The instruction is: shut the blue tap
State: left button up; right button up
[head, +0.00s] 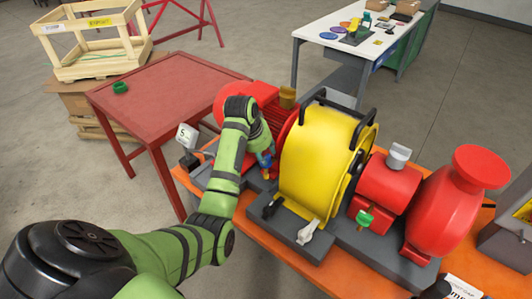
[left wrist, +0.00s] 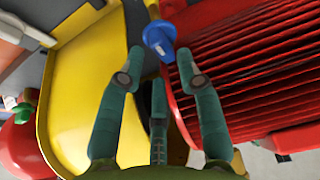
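The blue tap (head: 265,160) shows small in the head view, between the red finned motor and the yellow guard, partly covered by my left arm. In the left wrist view the blue handle (left wrist: 159,38) lies just beyond the fingertips, between the yellow guard and the red fins. My left gripper (left wrist: 154,68) is open, its fingers spread and nothing between them; the handle appears apart from them. In the head view my left arm reaches down over the motor, and its gripper is hard to make out. My right gripper is in neither view.
The yellow guard (head: 315,165) and red motor (head: 257,95) stand close on both sides. A green tap (head: 365,217) and a grey-white lever (head: 308,232) are on the skid to the right. A red table (head: 165,95) with a green ring (head: 120,87) stands left.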

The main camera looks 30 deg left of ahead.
pick_arm(q)
jog(key=shift+x, duration=1.3)
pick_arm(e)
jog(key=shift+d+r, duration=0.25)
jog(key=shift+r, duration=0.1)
pick_arm(q)
grip_shut()
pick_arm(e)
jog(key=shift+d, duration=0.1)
